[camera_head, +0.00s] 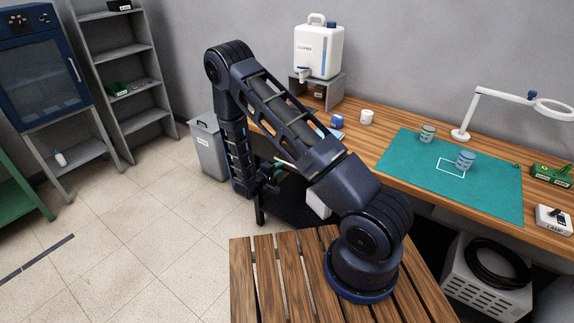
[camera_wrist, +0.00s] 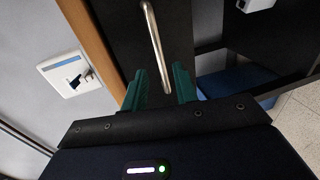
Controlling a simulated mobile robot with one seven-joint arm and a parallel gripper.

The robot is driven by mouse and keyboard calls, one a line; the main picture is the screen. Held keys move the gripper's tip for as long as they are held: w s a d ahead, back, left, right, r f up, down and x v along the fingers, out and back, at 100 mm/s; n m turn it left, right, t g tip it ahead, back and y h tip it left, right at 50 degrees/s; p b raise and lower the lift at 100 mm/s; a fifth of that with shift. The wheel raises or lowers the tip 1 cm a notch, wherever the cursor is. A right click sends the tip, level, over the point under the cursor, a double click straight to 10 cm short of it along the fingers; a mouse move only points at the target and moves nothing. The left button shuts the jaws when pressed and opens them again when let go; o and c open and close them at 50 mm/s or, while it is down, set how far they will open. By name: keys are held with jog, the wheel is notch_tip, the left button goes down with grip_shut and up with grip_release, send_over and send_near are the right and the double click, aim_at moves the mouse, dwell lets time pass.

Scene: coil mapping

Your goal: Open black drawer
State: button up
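The black drawer front (camera_wrist: 122,28) fills the upper middle of the wrist view. Its long silver bar handle (camera_wrist: 155,45) runs roughly up and down there. My gripper (camera_wrist: 160,72) is open, with its two green fingers apart, one on each side of the handle's line. The lower end of the handle shows between the fingers. I cannot tell whether it is within their reach, and no contact is visible.
The wooden workbench (camera_head: 389,186) carries a teal mat (camera_head: 400,160), cups, a lamp (camera_head: 462,134) and a white dispenser (camera_head: 318,50). A grey bin (camera_head: 208,150) stands left of my arm. The tiled floor (camera_head: 130,220) at left is clear.

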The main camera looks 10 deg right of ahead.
aim_at(287, 163)
jog(key=x, duration=0.7)
jog(key=shift+w+d, duration=0.25)
jog(key=shift+c, duration=0.4)
grip_shut()
